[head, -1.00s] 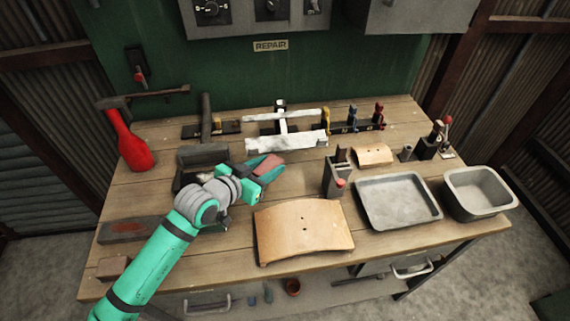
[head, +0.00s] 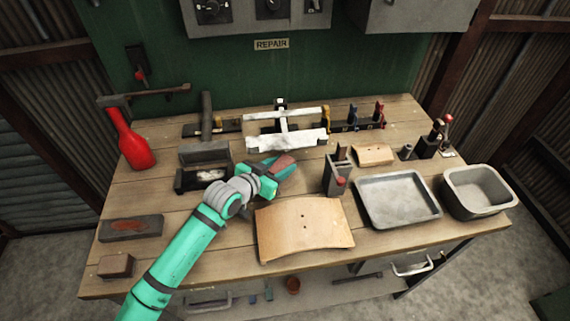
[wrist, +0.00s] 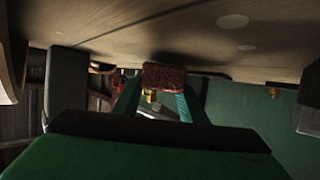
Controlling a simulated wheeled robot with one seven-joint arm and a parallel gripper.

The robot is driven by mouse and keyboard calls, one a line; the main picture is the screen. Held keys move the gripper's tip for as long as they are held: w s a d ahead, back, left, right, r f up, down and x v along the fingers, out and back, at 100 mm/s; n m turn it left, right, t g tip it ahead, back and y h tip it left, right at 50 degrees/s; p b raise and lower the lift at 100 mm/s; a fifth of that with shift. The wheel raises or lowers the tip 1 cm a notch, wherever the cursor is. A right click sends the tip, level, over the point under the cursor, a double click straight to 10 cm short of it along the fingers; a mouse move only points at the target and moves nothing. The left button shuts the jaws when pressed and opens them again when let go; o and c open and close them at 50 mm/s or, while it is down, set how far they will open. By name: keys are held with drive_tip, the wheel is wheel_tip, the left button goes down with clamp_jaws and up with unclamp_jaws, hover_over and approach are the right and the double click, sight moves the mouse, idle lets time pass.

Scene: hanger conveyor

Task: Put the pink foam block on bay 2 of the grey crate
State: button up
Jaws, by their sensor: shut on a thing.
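My gripper (head: 281,170), with teal fingers, is shut on a pinkish-red block (head: 284,161), which I take for the pink foam block. It holds the block over the middle of the bench, in front of the white-topped clamp. In the wrist view the block (wrist: 163,76) sits between the two fingertips and looks dark red. A dark grey open box (head: 182,187) lies left of my gripper, with a pale thing inside. A light grey deep bin (head: 477,208) stands at the bench's right end. I cannot tell which is the grey crate, and no bay numbers are readable.
A curved wooden piece (head: 303,231) lies right of my forearm. A dark upright block tool (head: 337,178) stands right of my gripper, then a shallow grey tray (head: 398,201). A white-topped clamp (head: 287,140) is behind.

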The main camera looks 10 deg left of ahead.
drive_tip(key=shift+w+d, duration=0.4)
drive_tip(key=shift+w, duration=0.3)
drive_tip(key=shift+w+f, duration=0.25)
drive_tip(key=shift+f, duration=0.35)
drive_tip(key=o, duration=1)
drive_tip(key=shift+f, duration=0.1)
drive_tip(key=shift+s, duration=0.1)
